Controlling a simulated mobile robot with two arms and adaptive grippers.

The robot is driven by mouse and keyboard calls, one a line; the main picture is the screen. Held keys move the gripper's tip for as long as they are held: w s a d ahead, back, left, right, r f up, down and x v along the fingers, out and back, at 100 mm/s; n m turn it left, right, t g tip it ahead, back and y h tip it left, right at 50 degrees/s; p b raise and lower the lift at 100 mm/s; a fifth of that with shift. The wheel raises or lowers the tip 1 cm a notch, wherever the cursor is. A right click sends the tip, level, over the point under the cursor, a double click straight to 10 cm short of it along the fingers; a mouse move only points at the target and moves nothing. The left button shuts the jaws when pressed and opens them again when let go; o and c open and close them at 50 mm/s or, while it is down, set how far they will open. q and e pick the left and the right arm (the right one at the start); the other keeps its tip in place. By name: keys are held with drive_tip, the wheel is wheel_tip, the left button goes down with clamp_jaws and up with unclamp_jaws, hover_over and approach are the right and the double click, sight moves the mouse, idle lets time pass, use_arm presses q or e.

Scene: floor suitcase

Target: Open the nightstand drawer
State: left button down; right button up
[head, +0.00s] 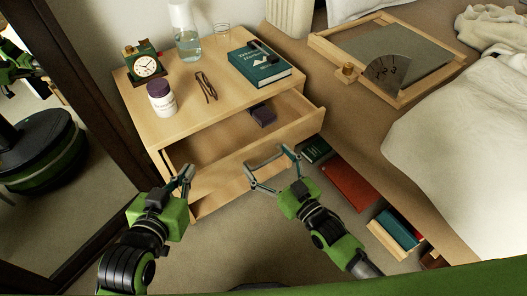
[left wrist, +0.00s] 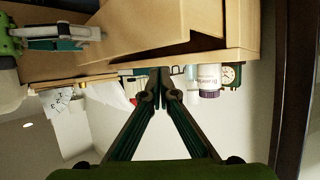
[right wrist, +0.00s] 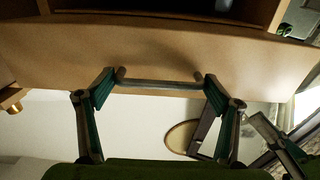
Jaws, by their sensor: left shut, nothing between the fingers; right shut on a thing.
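The light wooden nightstand (head: 195,105) stands against the wall, its drawer (head: 290,118) pulled out so that its inside shows. A small dark purple box (head: 262,114) lies in the drawer. My right gripper (head: 267,162) is at the drawer front, its fingers spread to the two ends of the bar handle (head: 265,158) and shut on it. The right wrist view shows the handle (right wrist: 160,84) between the fingertips. My left gripper (head: 186,174) is shut and empty at the nightstand's left front; its closed fingertips (left wrist: 160,76) show in the left wrist view.
On the nightstand top are a clock (head: 147,67), a jar (head: 161,98), glasses (head: 205,87), a carafe (head: 187,42) and a teal book (head: 259,68). The bed (head: 470,165) is at the right, with books (head: 348,185) below. A dark-framed mirror (head: 95,110) stands left.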

use_arm(q)
drive_tip(key=s+a+f+g+y+p, duration=0.1)
drive_tip(key=s+f+g, duration=0.3)
drive_tip(key=s, duration=0.4)
drive_tip(key=s+a+f+g+y+p, duration=0.1)
drive_tip(key=s+a+f+g, duration=0.3)
drive_tip(key=s, duration=0.4)
drive_tip(key=shift+s+a+f+g+y+p, duration=0.35)
drive_tip(key=shift+f+g+p, duration=0.4)
drive_tip(key=shift+f, duration=0.5)
use_arm(e)
drive_tip(key=v, duration=0.8)
drive_tip(key=shift+s+d, duration=0.25)
drive_tip(key=shift+d, duration=0.1)
drive_tip(key=o, duration=1.3)
drive_tip(key=shift+c, duration=0.2)
use_arm(q)
drive_tip(key=shift+d, duration=0.1)
drive_tip(key=shift+w, duration=0.1)
use_arm(e)
drive_tip(key=v, duration=1.2)
